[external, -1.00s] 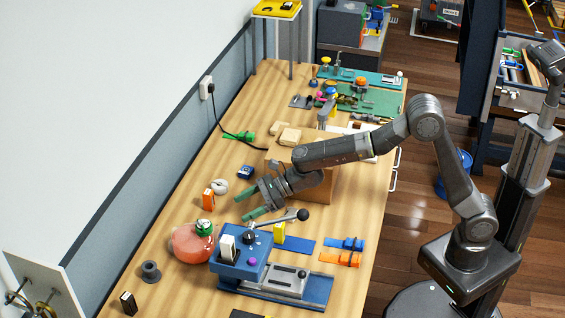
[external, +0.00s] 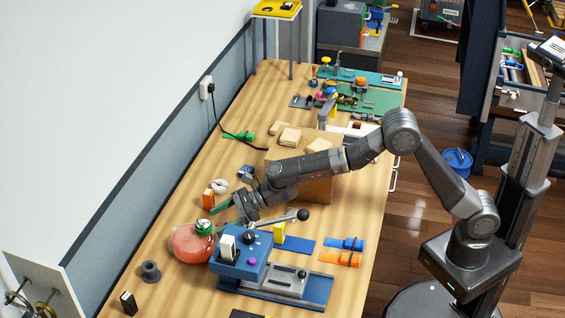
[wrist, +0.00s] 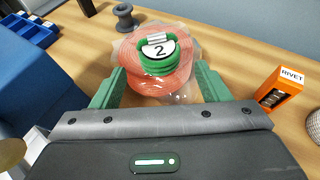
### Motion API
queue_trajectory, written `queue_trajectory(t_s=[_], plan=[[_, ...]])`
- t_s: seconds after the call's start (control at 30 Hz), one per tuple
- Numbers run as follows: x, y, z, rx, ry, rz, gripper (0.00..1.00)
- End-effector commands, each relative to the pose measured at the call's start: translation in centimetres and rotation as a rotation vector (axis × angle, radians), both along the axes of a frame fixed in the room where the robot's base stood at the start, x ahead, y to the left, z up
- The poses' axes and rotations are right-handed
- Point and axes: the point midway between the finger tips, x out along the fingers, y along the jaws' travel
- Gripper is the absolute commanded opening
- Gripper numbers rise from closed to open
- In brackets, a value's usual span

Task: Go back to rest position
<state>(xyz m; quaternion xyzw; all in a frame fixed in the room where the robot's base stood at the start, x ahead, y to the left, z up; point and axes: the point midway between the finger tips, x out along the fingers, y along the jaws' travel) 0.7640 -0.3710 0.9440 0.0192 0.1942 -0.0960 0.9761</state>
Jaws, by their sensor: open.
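My gripper (external: 226,208) reaches over the left part of the wooden bench, with the arm stretched out from its base at the right. In the wrist view, the two green fingers of my gripper (wrist: 160,76) stand wide apart with nothing held between them. A green strap roll (wrist: 158,62) with a white "2" tag sits on a pink coil in clear wrap (wrist: 186,34), just ahead of the fingertips. In the external view, the green roll (external: 204,227) is beside and below my gripper. I cannot tell whether a finger touches it.
A blue clamp fixture (external: 240,266) with a black-knobbed lever (external: 302,214) stands close below my gripper. A cardboard box (external: 318,188) is under my forearm. An orange rivet box (wrist: 279,88) is right of the fingers. A grey spool (external: 150,271) stands at the left.

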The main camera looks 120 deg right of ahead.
Motion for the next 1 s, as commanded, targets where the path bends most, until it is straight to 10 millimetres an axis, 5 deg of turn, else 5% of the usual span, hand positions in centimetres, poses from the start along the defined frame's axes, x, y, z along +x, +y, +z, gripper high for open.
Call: queue_trajectory(t_s=[0.37,1.0], plan=[[3.4,-0.6,-1.6,0.000,0.000,0.000,0.69],[2.5,-0.5,-1.1,0.000,0.000,0.000,0.69]])
